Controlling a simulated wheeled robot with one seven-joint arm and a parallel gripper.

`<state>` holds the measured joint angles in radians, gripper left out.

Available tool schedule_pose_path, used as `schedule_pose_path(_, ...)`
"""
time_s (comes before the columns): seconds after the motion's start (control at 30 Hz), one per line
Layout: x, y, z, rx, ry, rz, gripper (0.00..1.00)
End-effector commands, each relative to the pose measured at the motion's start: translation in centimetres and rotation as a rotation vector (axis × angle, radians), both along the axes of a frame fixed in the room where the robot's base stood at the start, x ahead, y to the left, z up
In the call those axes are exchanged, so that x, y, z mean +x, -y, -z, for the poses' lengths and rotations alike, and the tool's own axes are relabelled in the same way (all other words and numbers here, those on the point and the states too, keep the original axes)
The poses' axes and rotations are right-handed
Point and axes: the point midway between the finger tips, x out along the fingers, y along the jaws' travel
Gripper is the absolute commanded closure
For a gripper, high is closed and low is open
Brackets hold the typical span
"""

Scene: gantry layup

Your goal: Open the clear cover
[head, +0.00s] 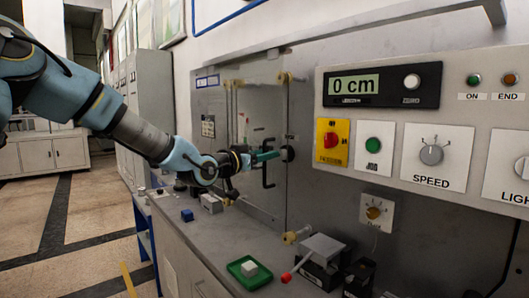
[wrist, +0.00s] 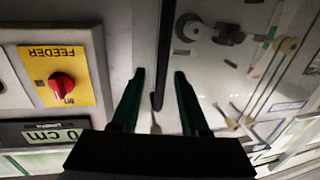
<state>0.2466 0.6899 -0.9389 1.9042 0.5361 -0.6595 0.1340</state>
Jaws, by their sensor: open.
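The clear cover (head: 222,105) is a large see-through panel on the machine front at the middle of the head view. It also fills the right of the wrist view (wrist: 225,75). It looks closed. Its black upright handle (head: 268,178) is near its right edge. In the wrist view the handle (wrist: 166,55) is a dark bar running between my fingers. My gripper (head: 275,155) has green fingers and is at the handle. In the wrist view my gripper (wrist: 160,75) is open, with a finger on either side of the bar. I cannot tell whether either touches.
The control panel (head: 456,95) with display, buttons and knobs is right of the cover. A yellow feeder switch (head: 332,141) is close by. Below, the bench holds a green tray (head: 241,277), a grey block with a red-tipped lever (head: 320,247) and a blue block (head: 187,215).

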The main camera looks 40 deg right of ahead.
Motion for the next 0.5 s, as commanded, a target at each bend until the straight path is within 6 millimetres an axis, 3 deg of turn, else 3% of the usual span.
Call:
schedule_pose_path(0.23, 0.01, 0.09, 0.03, 0.000, 0.000, 0.000, 0.55)
schedule_pose_path(0.5, 0.02, 0.07, 0.01, 0.000, 0.000, 0.000, 0.84)
